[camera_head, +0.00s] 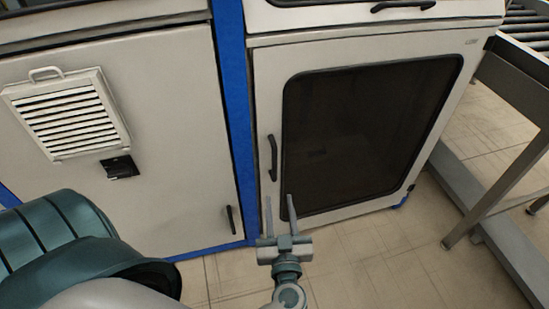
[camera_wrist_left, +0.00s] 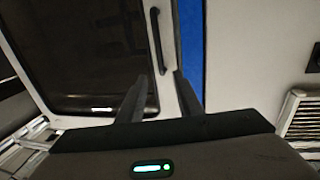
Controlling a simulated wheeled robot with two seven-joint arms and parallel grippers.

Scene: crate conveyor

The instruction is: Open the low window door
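The low window door (camera_head: 262,85) is a white panel with a large dark window (camera_head: 365,130); it looks shut against its frame. Its black vertical handle (camera_head: 273,157) is on the door's left edge. My left gripper (camera_head: 279,199) is open and empty, with its two fingers pointing up just below the handle in the head view. In the left wrist view, the handle (camera_wrist_left: 159,40) is ahead of the spread fingers (camera_wrist_left: 162,76), its lower end lined up with the gap between the tips. I see no contact. My right gripper is not in view.
A blue post (camera_head: 234,100) separates the window door from a white panel (camera_head: 165,75) with a louvred vent (camera_head: 70,115) and another black handle (camera_head: 230,219). Another handled door (camera_head: 330,15) is above. Conveyor framing (camera_head: 510,85) stands at the right. Tiled floor (camera_head: 370,265) in front is clear.

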